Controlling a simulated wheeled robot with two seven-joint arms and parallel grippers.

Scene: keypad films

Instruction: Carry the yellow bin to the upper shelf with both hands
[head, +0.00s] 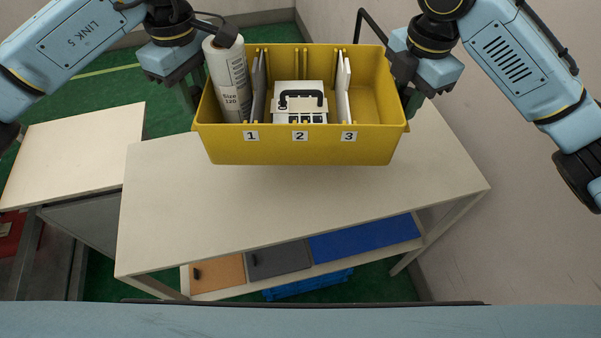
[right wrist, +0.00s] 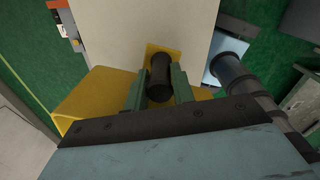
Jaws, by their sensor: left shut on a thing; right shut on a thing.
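The yellow bin (head: 300,152) is held level between my two arms, apparently above the back part of the pale upper shelf (head: 300,205). Its front bears labels 1, 2 and 3. Compartment 1 holds a white roll marked "Size 120" (head: 230,85), standing tilted; compartment 2 holds a white boxy thing with a black handle (head: 300,102). My left gripper (head: 190,98) is shut at the bin's left side, its grip partly hidden. My right gripper (head: 411,98) is at the right side; in the right wrist view its fingers (right wrist: 160,88) close around a black handle on the bin (right wrist: 92,95).
A lower shelf below carries orange (head: 218,273), grey (head: 278,260) and blue (head: 365,238) panels or boxes. A lower pale tabletop (head: 70,155) stands at the left. Walls rise behind and at the right. The upper shelf's visible top is bare.

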